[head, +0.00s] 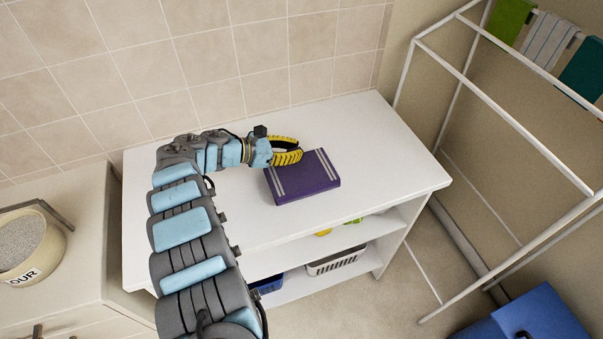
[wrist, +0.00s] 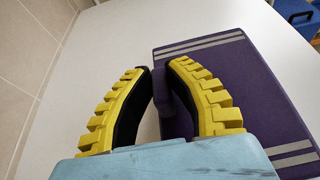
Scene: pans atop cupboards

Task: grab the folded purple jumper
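The folded purple jumper (head: 303,177), with pale stripes near two ends, lies flat on the white cupboard top. It fills the right of the wrist view (wrist: 235,85). My gripper (head: 301,152) is at the jumper's far left corner, its yellow and black fingers curving towards each other. In the wrist view my gripper (wrist: 161,70) has its left finger just outside the jumper's left edge and its right finger over the jumper. Purple shows in the narrow gap between the tips. Whether they pinch the cloth cannot be told; the contact is hidden.
The white cupboard top (head: 365,140) is otherwise clear. Its shelves hold a grey basket (head: 337,262) and a blue container (head: 267,284). A flour tub (head: 28,245) stands on the left cupboard. A white drying rack (head: 500,115) with cloths stands right, above a blue box (head: 535,318). A tiled wall is behind.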

